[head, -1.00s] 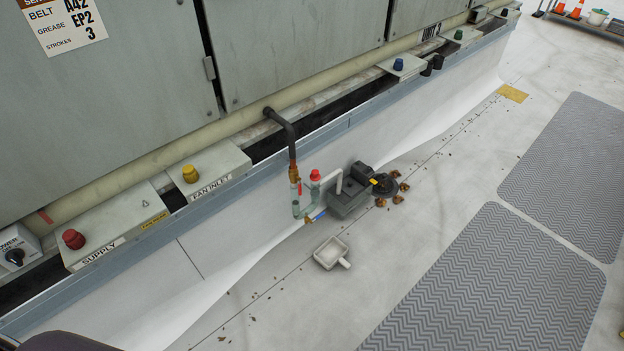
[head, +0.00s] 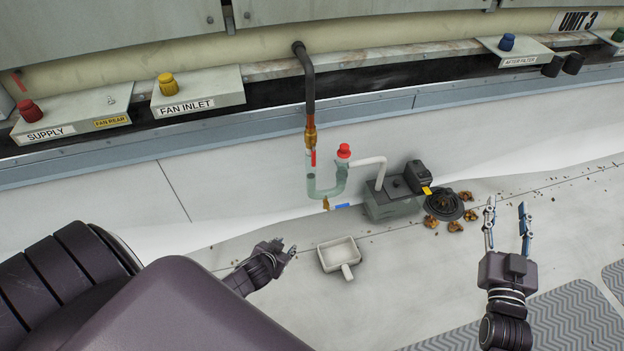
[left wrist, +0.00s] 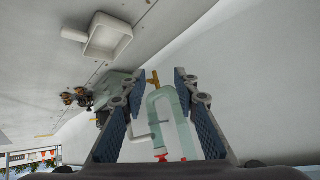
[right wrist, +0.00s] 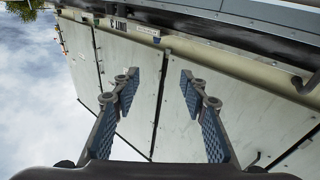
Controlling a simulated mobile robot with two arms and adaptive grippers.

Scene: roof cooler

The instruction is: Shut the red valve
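A clear U-shaped trap (head: 325,192) hangs from a dark pipe with a brass fitting (head: 310,137). A red lever-like piece (head: 313,158) sits on its left leg, and a red cap (head: 344,151) tops its right leg; I cannot tell for certain which is the valve. A small brass piece (head: 326,203) is at its bottom. My left gripper (head: 292,249) is below and left of the trap, apart from it. The left wrist view shows its fingers (left wrist: 162,75) open, with the trap (left wrist: 182,120) beyond them. My right gripper (head: 506,205) is open and empty, right of the pump.
A grey pump box (head: 390,205) and a black round drain (head: 444,205) with brown leaves stand right of the trap. A white scoop-like tray (head: 338,254) lies on the floor. A red knob (head: 29,111) is on the SUPPLY box.

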